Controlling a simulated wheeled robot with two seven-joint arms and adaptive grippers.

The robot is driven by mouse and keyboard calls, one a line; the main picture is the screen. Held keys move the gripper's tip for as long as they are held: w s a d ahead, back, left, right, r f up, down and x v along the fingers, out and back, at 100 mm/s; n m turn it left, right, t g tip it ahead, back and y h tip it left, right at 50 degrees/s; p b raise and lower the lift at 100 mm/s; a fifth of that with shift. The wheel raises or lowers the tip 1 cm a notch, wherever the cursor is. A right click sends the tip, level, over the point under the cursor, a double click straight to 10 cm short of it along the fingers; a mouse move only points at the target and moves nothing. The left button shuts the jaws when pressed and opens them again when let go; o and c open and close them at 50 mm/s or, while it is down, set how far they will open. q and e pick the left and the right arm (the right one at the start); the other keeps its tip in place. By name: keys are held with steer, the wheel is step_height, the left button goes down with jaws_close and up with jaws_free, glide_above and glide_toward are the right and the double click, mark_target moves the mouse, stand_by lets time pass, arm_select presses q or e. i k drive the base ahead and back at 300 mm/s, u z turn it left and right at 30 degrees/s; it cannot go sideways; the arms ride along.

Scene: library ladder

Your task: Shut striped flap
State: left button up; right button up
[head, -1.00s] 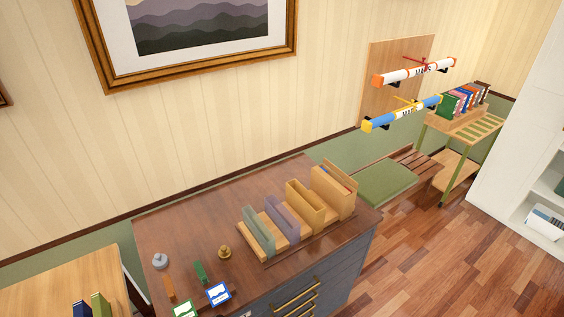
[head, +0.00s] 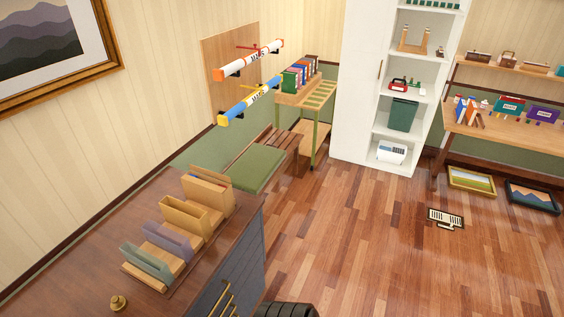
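I cannot pick out a striped flap for certain in the head view. A flat cream-and-black patterned piece (head: 446,218) lies on the wooden floor at the right; it is too small to tell what it is. The tall white cabinet (head: 358,100) has a plain closed front with a thin handle, and open shelves beside it; no stripes show on it. Neither of my grippers can be made out in this view.
A dark wooden cabinet (head: 95,245) with a wooden file rack (head: 168,268) stands at lower left. Beyond it are a green-cushioned bench (head: 255,168) and a slatted cart (head: 318,98). A shelf desk (head: 500,135) stands at right, with framed pictures (head: 472,180) below. The middle floor is clear.

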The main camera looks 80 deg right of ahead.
mark_target(222, 177)
steer(key=z, duration=2.1)
